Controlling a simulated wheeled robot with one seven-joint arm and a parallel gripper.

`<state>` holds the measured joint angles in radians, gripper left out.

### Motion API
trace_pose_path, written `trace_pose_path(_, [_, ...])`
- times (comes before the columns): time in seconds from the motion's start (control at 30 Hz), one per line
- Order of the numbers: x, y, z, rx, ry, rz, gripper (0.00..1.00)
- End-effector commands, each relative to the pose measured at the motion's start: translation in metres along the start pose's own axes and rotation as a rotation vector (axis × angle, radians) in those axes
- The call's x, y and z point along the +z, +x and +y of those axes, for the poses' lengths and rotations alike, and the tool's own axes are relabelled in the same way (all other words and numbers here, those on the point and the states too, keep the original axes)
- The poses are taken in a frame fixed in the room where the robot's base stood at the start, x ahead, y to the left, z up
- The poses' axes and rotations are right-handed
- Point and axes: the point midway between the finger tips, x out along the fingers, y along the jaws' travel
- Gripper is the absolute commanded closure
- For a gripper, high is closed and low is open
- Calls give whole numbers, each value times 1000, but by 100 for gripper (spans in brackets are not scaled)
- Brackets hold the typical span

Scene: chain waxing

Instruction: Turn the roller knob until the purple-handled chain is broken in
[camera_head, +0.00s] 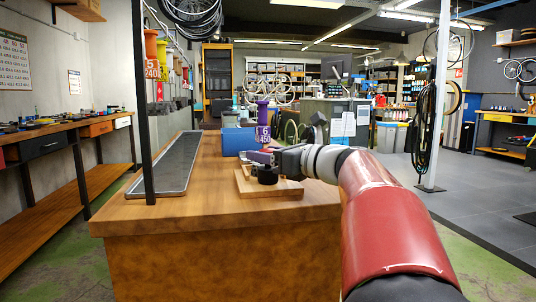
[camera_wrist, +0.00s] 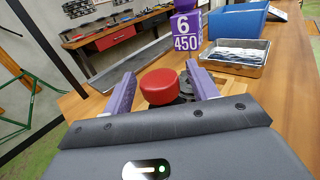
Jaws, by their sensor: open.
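The roller device's wooden base (camera_head: 285,188) sits on the workbench, with a black round part (camera_head: 267,175) on it. In the wrist view a red round knob (camera_wrist: 161,87) lies between the two purple fingers of my gripper (camera_wrist: 160,78). My gripper (camera_head: 259,157) is open around the knob, one finger on each side. I cannot tell whether either finger touches it. The purple handle (camera_head: 263,112) stands upright just behind, with a purple tag reading 6 and 450 (camera_wrist: 187,32). The chain itself cannot be made out, and my gripper hides part of the device.
A long dark tray (camera_head: 168,165) lies along the bench's left side, beside a black post (camera_head: 144,100). A metal tray (camera_wrist: 233,58) and a blue box (camera_head: 240,140) stand behind the device. Yellow and red handles (camera_head: 151,45) hang at upper left. The bench front is clear.

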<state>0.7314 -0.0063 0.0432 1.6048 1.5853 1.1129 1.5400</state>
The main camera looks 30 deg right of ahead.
Motion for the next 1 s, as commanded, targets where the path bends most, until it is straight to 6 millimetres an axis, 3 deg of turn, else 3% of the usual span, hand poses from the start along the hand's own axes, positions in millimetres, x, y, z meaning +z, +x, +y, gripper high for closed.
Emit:
trace_pose_path(0.07, [0, 0, 0, 0, 0, 0, 42])
trace_pose_path(0.4, [0, 0, 0, 0, 0, 0, 85])
trace_pose_path(0.77, [0, 0, 2, -61, -1, 0, 85])
trace_pose_path(1.0, [0, 0, 3, -223, -1, 0, 85])
